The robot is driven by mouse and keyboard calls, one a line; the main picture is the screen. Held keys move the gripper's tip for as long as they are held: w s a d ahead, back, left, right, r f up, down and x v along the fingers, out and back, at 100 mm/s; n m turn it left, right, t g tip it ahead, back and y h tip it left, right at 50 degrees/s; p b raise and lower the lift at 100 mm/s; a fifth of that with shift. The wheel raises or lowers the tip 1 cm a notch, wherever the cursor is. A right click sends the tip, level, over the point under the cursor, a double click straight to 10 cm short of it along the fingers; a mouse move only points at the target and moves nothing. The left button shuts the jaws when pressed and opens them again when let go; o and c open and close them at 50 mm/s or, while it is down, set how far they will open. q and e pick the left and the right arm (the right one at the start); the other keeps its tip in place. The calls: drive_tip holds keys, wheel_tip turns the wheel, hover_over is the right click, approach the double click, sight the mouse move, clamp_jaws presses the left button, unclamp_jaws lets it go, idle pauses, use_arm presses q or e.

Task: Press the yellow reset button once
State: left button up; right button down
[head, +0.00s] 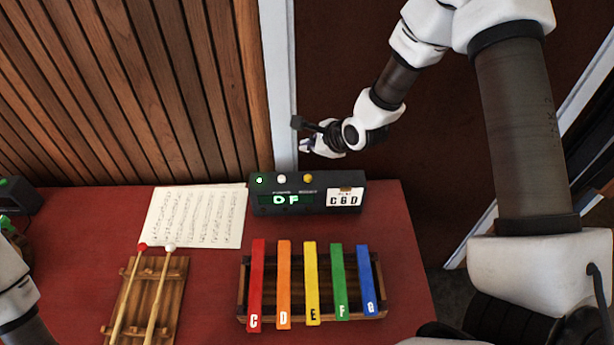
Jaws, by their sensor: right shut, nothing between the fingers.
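The yellow button (308,179) is a small round knob on top of a black box (262,203), at the box's right half. My right gripper (303,137) is shut and empty. In the picture it shows above the yellow button and apart from it; its exact height and depth are hard to tell. Part of my left arm shows at the lower left edge, its gripper out of view.
A white knob (281,178) and a lit green one (259,181) sit left of the yellow button. A colored xylophone (312,285), a mallet rack (168,310) with two mallets, and sheet music (195,216) lie on the red table (215,290). A slatted wall stands behind.

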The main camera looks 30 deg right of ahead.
sight(309, 179)
wheel_tip(309, 179, down, 8)
drive_tip(key=b, duration=0.5)
drive_tip(key=shift+f+b, duration=0.1)
drive_tip(key=shift+b, duration=0.3)
drive_tip(key=shift+s, duration=0.15)
idle(0.6)
drive_tip(key=shift+f+b, duration=0.35)
drive_tip(key=shift+f+b, duration=0.4)
drive_tip(key=shift+f, duration=0.1)
idle(0.5)
idle(0.4)
drive_tip(key=shift+r+p, duration=0.65)
drive_tip(key=shift+r, duration=0.3)
